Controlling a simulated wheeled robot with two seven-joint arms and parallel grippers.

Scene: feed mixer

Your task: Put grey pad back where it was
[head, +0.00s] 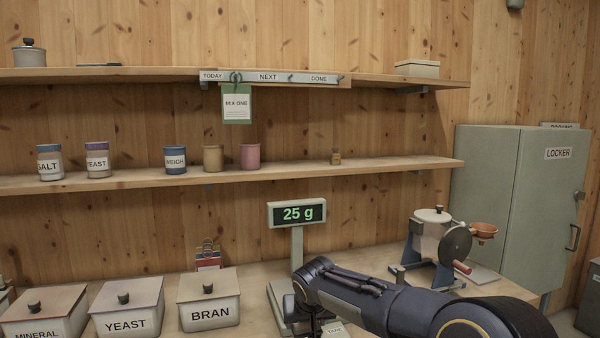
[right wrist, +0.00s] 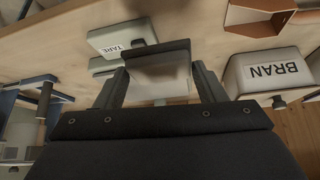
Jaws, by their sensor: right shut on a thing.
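My right arm reaches in from the lower right in the head view, with its gripper low near the scale (head: 297,243) and mostly hidden by the arm. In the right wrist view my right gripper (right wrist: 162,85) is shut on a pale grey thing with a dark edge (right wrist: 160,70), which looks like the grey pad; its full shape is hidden. A flat grey plate (head: 484,274) lies beside the hand-cranked mixer (head: 434,235). A thin dark flat thing (head: 98,65) lies on the top shelf. My left gripper is not in view.
The scale display reads 25 g. Lidded boxes marked BRAN (head: 209,312), YEAST (head: 127,318) and MINERAL (head: 45,325) stand left of it. A TARE block (right wrist: 122,38) is close to the gripper. Several jars line the middle shelf (head: 300,172). A green locker (head: 515,190) stands right.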

